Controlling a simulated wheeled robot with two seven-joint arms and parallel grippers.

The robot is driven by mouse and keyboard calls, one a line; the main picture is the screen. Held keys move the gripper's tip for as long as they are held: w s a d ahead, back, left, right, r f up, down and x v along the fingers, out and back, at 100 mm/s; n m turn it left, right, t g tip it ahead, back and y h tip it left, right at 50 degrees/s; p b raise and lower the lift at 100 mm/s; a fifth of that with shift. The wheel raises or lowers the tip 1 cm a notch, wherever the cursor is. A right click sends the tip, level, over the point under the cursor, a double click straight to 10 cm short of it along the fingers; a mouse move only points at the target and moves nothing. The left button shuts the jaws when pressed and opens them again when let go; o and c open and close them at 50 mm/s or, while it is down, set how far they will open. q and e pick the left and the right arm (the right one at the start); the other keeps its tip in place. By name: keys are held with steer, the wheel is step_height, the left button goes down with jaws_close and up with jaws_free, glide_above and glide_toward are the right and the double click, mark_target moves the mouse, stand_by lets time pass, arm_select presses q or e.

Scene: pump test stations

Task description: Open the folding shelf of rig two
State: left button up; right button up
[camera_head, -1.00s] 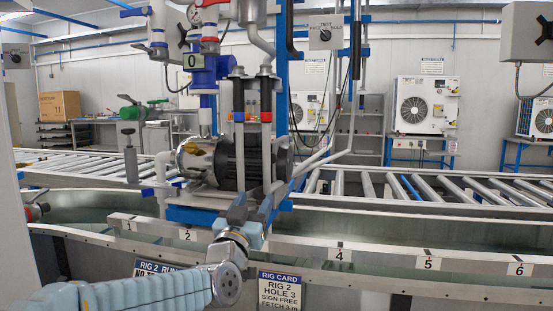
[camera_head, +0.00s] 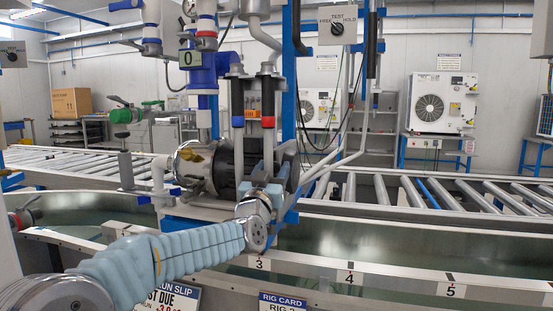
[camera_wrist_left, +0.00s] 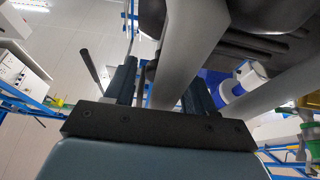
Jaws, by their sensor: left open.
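My left gripper (camera_head: 258,180) is open, at the front of the rig's pump (camera_head: 225,168), close to the grey pipes that come down there. In the left wrist view its two dark fingers (camera_wrist_left: 160,88) point away from me. A thick grey pipe (camera_wrist_left: 190,50) passes at the right finger and partly covers it. A thin dark bar shows near the gap; I cannot tell whether anything touches. The pump sits on a blue base (camera_head: 185,230). I cannot pick out the folding shelf for certain. My right gripper is not in view.
A roller conveyor (camera_head: 420,190) runs behind the pump. A water trough with a numbered rail (camera_head: 400,281) lies in front. A rig card (camera_head: 282,302) hangs at the bottom. A switch box (camera_head: 337,25) is above right. Several pipes and hoses crowd the pump.

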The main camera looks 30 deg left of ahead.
arm_select(q)
steer(key=shift+x, duration=1.75)
steer(key=shift+c, duration=0.2)
jaws_close()
